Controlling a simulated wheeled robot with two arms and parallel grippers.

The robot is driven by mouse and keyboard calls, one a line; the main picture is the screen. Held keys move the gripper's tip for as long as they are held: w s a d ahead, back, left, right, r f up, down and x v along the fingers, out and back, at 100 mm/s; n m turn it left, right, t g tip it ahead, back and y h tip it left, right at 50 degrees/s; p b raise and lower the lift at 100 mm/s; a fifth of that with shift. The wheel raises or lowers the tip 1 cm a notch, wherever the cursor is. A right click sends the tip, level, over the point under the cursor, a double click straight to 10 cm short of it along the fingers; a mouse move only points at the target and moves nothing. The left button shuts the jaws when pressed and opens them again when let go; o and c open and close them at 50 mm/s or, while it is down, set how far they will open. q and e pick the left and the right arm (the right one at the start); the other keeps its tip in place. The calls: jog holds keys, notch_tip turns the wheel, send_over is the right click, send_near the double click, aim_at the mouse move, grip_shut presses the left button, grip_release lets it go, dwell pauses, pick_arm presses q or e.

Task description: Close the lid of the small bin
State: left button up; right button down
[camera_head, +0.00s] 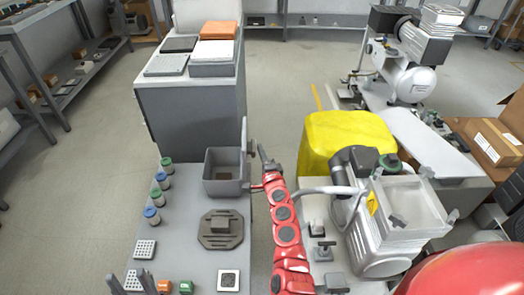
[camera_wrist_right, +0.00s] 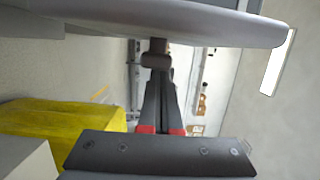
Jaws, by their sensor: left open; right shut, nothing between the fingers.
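The small grey bin (camera_head: 222,180) stands on the grey worktop with its top open. Its lid (camera_head: 244,146) stands upright at the bin's right side. My right gripper (camera_head: 262,152) is just right of the lid, on its outer side. I cannot tell if it touches the lid. In the right wrist view its fingers (camera_wrist_right: 157,75) are shut and empty, with their tips near a grey slab across the top that I cannot identify for sure. My left gripper (camera_head: 130,283) is at the bottom left, its fingers apart and empty, well away from the bin.
Several capped jars (camera_head: 160,189) stand left of the bin. A dark octagonal fixture (camera_head: 221,230) lies in front of it. A yellow container (camera_head: 342,136) and a compressor (camera_head: 380,235) stand to the right. A grey cabinet (camera_head: 190,110) is behind.

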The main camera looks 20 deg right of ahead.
aim_at(248, 151)
jog(key=shift+a+r+n+p, duration=0.25)
jog(key=shift+n+p, duration=0.05)
jog(key=shift+p, duration=0.05)
jog(key=a+r+n+p, duration=0.1)
jog(key=a+n+p, duration=0.1)
jog(key=p, duration=0.2)
jog(key=w+a+r+n+g+p, duration=0.1)
jog(key=r+n+p, duration=0.1)
jog(key=p, duration=0.2)
jog(key=shift+w+a+p, duration=0.1)
jog(key=shift+a+p, duration=0.25)
jog(key=shift+p, duration=0.05)
jog(key=shift+w+a+f+n+g+h+p, duration=0.25)
jog(key=shift+a+n+p, duration=0.6)
jog(key=shift+p, duration=0.3)
jog(key=shift+w+a+f+n+g+h+p, duration=0.25)
jog(key=shift+a+n+p, duration=0.45)
jog(key=shift+n+p, duration=0.35)
jog(key=shift+w+a+f+n+g+h+p, duration=0.1)
jog(key=shift+w+a+n+g+h+p, duration=0.15)
jog(key=shift+a+n+p, duration=0.75)
jog(key=w+a+f+n+h+b, duration=0.1)
jog(key=a+f+n+h+b, duration=0.1)
jog(key=a+f+n+b, duration=0.1)
jog(key=shift+w+a+f+n+g+b, duration=0.25)
jog(key=shift+a+n+g+b, duration=0.2)
jog(key=shift+a+b, duration=0.6)
